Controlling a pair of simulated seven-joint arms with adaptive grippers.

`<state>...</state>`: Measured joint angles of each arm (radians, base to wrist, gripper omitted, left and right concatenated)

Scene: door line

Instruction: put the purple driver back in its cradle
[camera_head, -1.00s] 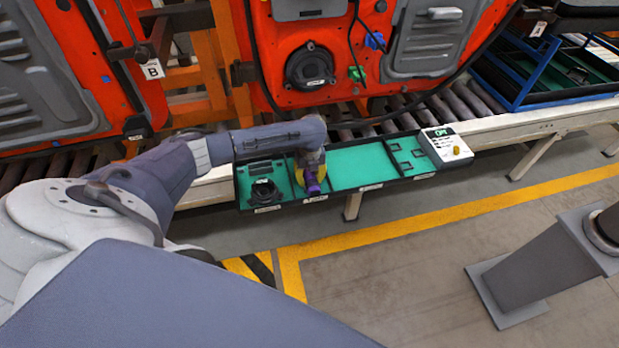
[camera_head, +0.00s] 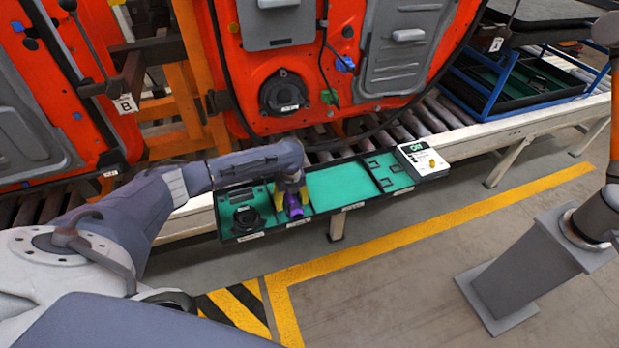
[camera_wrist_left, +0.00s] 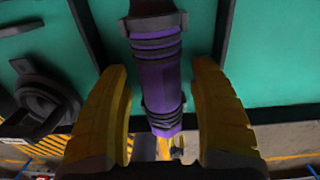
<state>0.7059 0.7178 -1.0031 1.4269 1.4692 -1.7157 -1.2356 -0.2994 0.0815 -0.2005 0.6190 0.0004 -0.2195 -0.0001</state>
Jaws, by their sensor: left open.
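The purple driver (camera_head: 294,207) is in the second compartment from the left of the long green-lined tray (camera_head: 337,186). In the left wrist view the driver (camera_wrist_left: 157,75) runs down the middle, with black bands and a black upper part. My left gripper (camera_head: 291,197) is low over that compartment, its yellow fingers on either side of the driver. In the left wrist view the gripper (camera_wrist_left: 163,105) is open, with gaps between both fingers and the driver. I cannot make out the cradle or whether the driver rests in it. My right gripper is out of view.
A black ring-shaped holder (camera_head: 246,218) is in the compartment to the left. A white box with a yellow knob (camera_head: 422,160) sits at the tray's right end. Orange door panels (camera_head: 285,60) hang behind the roller line. A grey pedestal (camera_head: 535,262) stands on the floor at right.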

